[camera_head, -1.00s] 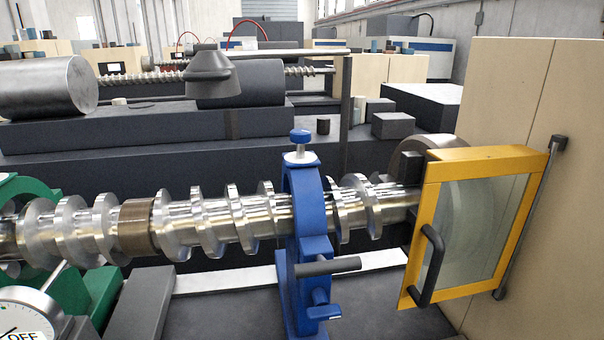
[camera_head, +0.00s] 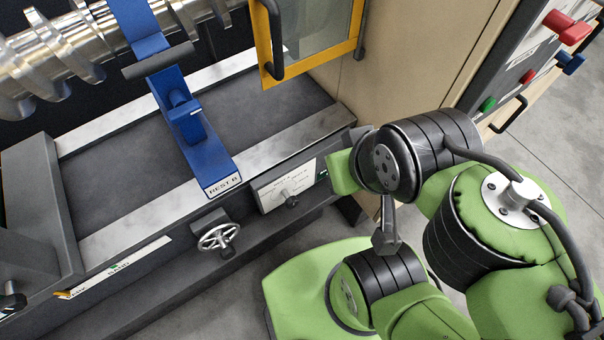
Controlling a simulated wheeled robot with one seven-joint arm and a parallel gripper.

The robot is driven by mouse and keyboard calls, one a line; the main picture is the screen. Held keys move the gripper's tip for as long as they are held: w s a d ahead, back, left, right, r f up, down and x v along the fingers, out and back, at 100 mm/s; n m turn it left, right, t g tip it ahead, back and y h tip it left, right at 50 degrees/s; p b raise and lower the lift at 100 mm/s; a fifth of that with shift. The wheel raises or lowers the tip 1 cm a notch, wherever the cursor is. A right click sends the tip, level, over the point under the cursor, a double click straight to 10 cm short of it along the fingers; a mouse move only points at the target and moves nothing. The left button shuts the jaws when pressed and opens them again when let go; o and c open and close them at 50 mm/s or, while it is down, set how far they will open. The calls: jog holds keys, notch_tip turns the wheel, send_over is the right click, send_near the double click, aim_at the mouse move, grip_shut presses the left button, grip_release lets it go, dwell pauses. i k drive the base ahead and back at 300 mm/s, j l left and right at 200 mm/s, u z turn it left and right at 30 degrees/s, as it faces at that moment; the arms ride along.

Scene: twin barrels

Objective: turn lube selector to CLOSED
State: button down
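In the head view, a small white panel (camera_head: 287,186) is set on the front side of the machine bed, below the blue rest. A dark knob (camera_head: 289,198) with a short pointer sits on it, with faint markings around it. The lettering is too small to read, so I cannot tell whether this is the lube selector or which position it shows. My green and black arm (camera_head: 430,150) is folded to the right of the panel, its links apart from the knob. I cannot make out any gripper fingers.
A spoked handwheel (camera_head: 218,236) juts out left of the panel. The blue rest (camera_head: 190,125) stands on the bed. The yellow-framed guard (camera_head: 310,40) is above. Red, green and blue controls (camera_head: 487,104) are at the upper right. Grey floor (camera_head: 560,110) is open at right.

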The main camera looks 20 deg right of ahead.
aim_at(292, 201)
jog(key=k+j+u, duration=0.1)
jog(key=j, duration=0.2)
jog(key=k+j+u, duration=0.1)
jog(key=j, duration=0.25)
jog(key=k+j+u, duration=0.15)
jog(key=j, duration=0.2)
jog(key=k+j+u, duration=0.1)
jog(key=j, duration=0.2)
